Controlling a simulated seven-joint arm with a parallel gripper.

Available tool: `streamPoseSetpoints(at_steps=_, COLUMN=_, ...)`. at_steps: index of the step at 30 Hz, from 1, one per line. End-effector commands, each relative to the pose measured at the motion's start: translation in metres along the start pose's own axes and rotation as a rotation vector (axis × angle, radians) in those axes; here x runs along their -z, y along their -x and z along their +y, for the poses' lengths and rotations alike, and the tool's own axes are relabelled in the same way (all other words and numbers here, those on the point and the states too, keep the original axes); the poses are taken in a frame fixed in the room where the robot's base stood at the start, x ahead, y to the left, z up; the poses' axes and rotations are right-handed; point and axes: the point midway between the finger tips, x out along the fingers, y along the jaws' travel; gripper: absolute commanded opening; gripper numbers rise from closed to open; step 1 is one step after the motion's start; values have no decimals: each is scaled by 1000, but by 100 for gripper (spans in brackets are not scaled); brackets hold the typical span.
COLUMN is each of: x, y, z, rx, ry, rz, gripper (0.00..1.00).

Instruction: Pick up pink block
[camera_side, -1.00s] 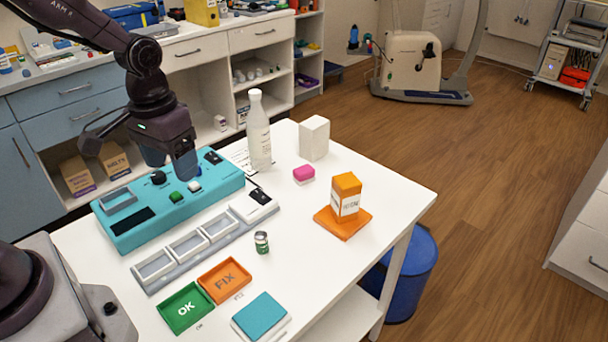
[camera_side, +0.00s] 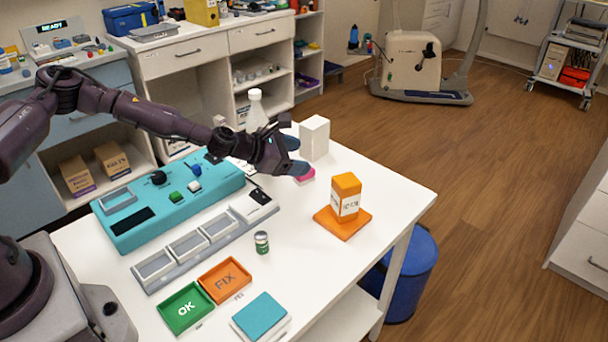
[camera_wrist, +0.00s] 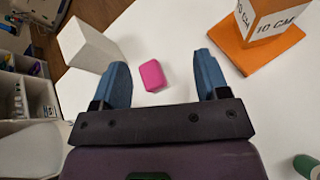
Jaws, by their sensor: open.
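The pink block (camera_wrist: 152,75) is small with rounded edges and lies on the white table. In the wrist view it sits between and beyond my two blue fingertips, nearer the left one, and touches neither. My gripper (camera_wrist: 161,72) is open and empty. In the side view my gripper (camera_side: 295,156) is low over the table by the block. There the fingers cover part of the pink block (camera_side: 307,176), and only its right and lower part shows.
A white box (camera_side: 314,138) stands close behind the block; it also shows in the wrist view (camera_wrist: 88,45). A white bottle (camera_side: 256,110) is behind my gripper. An orange box (camera_side: 346,196) stands on an orange base (camera_side: 342,224) to the right. The teal console (camera_side: 150,225) is left.

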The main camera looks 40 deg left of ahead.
Motion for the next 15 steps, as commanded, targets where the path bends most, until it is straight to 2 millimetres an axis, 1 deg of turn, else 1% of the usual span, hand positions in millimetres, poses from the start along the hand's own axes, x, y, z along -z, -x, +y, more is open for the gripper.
streamPoseSetpoints(at_steps=1, x=-6, y=0, z=16, rx=-60, ry=68, rz=-13, gripper=68)
streamPoseSetpoints(at_steps=3, x=-6, y=0, z=30, rx=-121, ry=156, rz=-23, gripper=68)
streamPoseSetpoints(at_steps=6, x=-6, y=1, z=37, rx=-166, ry=252, rz=-35, gripper=68)
streamPoseSetpoints(at_steps=8, x=-6, y=1, z=38, rx=-176, ry=289, rz=-40, gripper=68)
streamPoseSetpoints(at_steps=10, x=0, y=-1, z=37, rx=-175, ry=313, rz=-40, gripper=68)
streamPoseSetpoints(at_steps=15, x=24, y=-14, z=30, rx=-173, ry=318, rz=-39, gripper=68)
